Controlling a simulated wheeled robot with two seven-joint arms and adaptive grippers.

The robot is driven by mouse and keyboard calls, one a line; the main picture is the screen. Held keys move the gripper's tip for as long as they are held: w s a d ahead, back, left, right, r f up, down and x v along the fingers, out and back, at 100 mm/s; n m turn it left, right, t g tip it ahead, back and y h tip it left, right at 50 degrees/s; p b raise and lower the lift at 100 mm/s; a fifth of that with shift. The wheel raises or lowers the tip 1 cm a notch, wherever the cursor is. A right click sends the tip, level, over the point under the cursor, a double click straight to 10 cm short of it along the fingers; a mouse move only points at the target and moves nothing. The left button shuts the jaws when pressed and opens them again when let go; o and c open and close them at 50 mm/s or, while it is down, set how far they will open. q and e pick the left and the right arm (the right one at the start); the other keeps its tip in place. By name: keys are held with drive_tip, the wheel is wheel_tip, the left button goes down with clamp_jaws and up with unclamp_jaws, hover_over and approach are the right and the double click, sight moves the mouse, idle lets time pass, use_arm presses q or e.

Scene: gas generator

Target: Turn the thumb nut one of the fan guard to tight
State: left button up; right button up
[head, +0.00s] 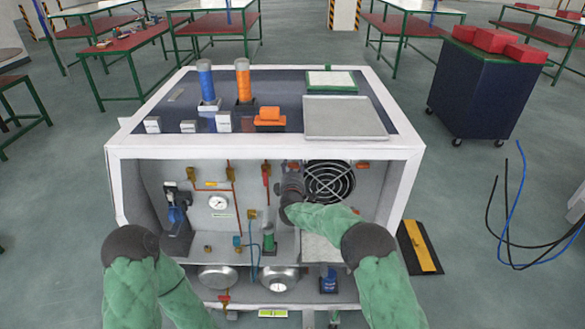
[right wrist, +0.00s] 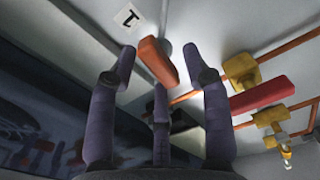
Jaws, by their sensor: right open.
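The fan guard (head: 330,182) is a round black grille on the back wall inside the machine. A small orange-red thumb nut (head: 293,164) shows at its upper left, just above my right gripper (head: 291,181). In the right wrist view, the orange nut (right wrist: 157,62) is beside a white label marked 1 (right wrist: 127,18). There my right gripper (right wrist: 160,55) is open, its dark fingers spread to either side of the nut. I cannot tell whether any finger touches it.
The white machine housing (head: 265,151) frames the opening above. A red valve handle (right wrist: 263,96) and brass fittings (right wrist: 241,70) on copper pipes lie close right of my fingers in the wrist view. A pressure gauge (head: 218,202) and a green-based cylinder (head: 268,238) stand further left.

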clamp_jaws()
drive_tip(key=m, duration=0.4)
drive_tip(key=shift+d, duration=0.1)
drive_tip(key=m, duration=0.3)
drive_tip(key=shift+d+m+b, duration=0.15)
drive_tip(key=shift+m+b, duration=0.15)
drive_tip(key=shift+b, duration=0.1)
drive_tip(key=m+b, duration=0.1)
drive_tip(key=m, duration=0.3)
drive_tip(key=shift+d+m, duration=0.15)
drive_tip(key=shift+m, duration=0.15)
drive_tip(key=m+b, duration=0.2)
drive_tip(key=m, duration=0.2)
drive_tip(key=shift+d, duration=0.15)
drive_tip(key=shift+m, duration=0.3)
